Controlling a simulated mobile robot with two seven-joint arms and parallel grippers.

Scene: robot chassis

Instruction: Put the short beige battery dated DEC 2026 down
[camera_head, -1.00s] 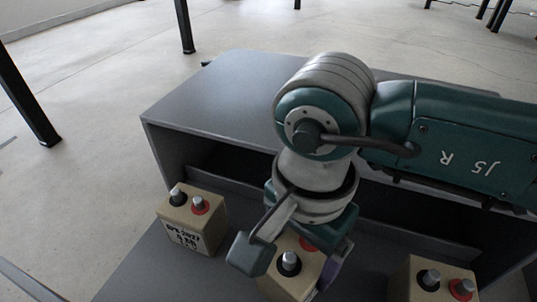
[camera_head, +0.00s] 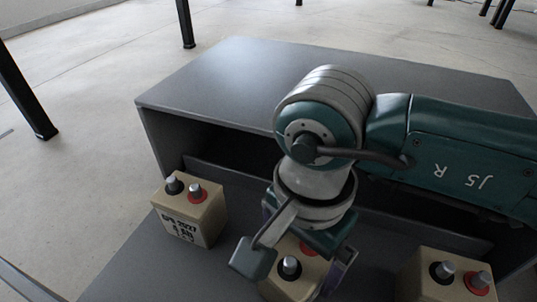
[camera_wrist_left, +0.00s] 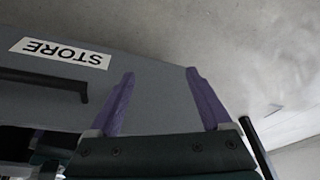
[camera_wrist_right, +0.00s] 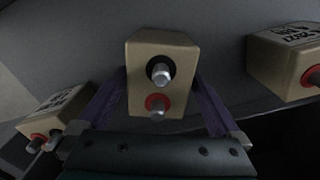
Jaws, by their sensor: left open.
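A beige battery (camera_head: 283,288) with a black and a red terminal stands upright on the grey surface in front of the cabinet opening. Its date label is not visible. It also shows between the fingers in the right wrist view (camera_wrist_right: 160,52). My right gripper (camera_head: 305,272) reaches down around it.
A beige battery marked 2027 (camera_head: 190,222) stands to the left, another (camera_head: 437,285) to the right. Behind is a grey cabinet (camera_head: 240,75) with a dark opening. The left wrist view shows a STORE label (camera_wrist_left: 60,52) and a black handle (camera_wrist_left: 45,82).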

